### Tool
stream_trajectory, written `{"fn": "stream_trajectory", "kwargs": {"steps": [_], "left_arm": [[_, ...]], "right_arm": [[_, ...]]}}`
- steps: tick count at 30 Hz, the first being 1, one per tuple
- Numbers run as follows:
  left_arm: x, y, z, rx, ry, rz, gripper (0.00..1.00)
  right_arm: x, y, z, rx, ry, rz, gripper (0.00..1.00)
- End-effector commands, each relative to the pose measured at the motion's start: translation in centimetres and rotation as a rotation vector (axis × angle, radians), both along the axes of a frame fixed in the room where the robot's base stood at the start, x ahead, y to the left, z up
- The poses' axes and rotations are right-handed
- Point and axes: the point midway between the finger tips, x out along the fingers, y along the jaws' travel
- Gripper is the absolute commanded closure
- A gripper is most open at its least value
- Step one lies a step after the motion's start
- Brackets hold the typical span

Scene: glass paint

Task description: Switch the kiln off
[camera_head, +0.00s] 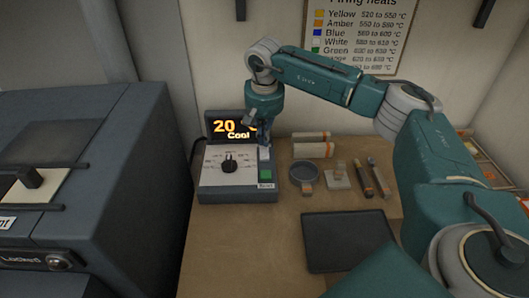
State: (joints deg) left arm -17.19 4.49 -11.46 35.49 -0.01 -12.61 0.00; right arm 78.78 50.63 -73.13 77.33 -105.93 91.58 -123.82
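The kiln controller (215,190) is a grey box with a white face on the table. It has a black dial (230,163), a pale switch (264,153) at its upper right and a green button (266,175) labelled "Start". Its display (222,128) reads "20" and "Cool", partly hidden by my arm. My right gripper (264,142) points down at the pale switch; whether it touches it, and whether its fingers are open, I cannot tell. The large dark kiln (110,150) stands at the left, with a "Locked" label on its front. My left gripper is out of view.
Right of the controller are a round grey dish (305,178), pale rolls (312,150), a small block and two stick-like tools (380,178). A dark flat board (350,240) lies in front. A firing chart (362,35) hangs on the wall. Bare table lies before the controller.

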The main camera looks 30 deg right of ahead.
Motion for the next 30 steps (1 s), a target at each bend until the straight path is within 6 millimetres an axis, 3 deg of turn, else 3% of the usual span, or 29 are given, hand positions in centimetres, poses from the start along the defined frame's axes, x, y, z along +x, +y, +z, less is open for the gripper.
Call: {"fn": "stream_trajectory", "kwargs": {"steps": [30], "left_arm": [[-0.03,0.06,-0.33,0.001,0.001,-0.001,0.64]], "right_arm": [[-0.01,-0.01,-0.58,0.000,0.000,0.000,1.00]]}}
